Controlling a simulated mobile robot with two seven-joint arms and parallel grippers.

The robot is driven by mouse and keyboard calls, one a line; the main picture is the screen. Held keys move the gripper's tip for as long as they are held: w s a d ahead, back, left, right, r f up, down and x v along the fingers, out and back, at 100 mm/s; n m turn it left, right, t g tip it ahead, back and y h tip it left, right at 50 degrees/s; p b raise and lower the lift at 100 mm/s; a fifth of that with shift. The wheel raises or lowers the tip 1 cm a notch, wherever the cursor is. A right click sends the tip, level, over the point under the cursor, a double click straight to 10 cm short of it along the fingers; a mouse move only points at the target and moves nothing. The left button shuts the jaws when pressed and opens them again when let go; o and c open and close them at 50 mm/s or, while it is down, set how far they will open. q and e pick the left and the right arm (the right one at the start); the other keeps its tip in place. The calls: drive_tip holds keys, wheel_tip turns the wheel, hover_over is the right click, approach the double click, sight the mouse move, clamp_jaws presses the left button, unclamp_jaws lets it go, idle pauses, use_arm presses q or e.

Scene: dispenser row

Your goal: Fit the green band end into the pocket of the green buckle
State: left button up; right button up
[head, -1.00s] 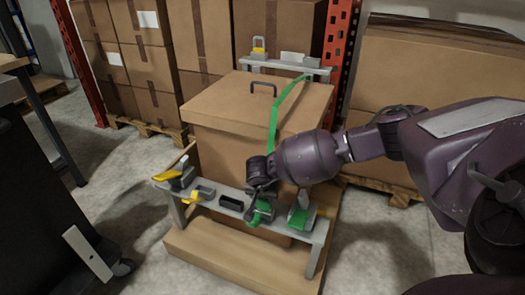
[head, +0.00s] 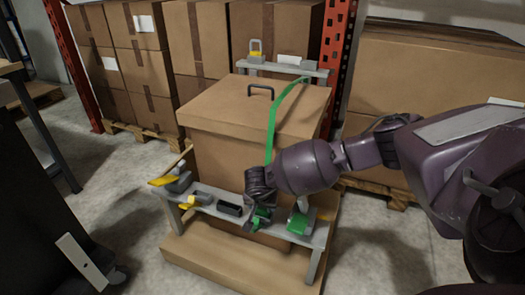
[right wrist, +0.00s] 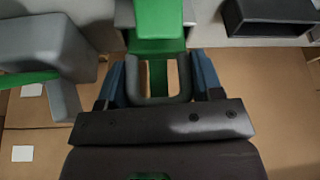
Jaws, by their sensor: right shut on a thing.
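The green band (head: 272,125) runs from the rear rail over the big carton and down to my right gripper (head: 250,212). In the right wrist view my right gripper (right wrist: 158,82) has its blue fingers on either side of a dark grey U-shaped piece, with the green band end (right wrist: 158,76) inside it; it is shut on this end. The green buckle (head: 263,217) stands on the front rail close to the gripper; it also shows just beyond the fingertips in the wrist view (right wrist: 160,18). Whether the band end touches the pocket is hidden. My left gripper is out of view.
Free floor lies to the left.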

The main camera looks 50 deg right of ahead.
drive_tip(key=o, duration=1)
drive_tip(key=shift+r, duration=0.2)
use_arm(q)
drive_tip(key=p, duration=0.2)
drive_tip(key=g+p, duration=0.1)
drive_tip(key=p, duration=0.1)
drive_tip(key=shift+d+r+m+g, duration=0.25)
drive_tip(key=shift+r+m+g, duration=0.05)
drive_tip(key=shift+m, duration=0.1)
use_arm(e)
drive_tip(key=v, duration=1)
drive_tip(key=shift+s+a+r, duration=0.1)
drive_tip(key=shift+r, duration=0.1)
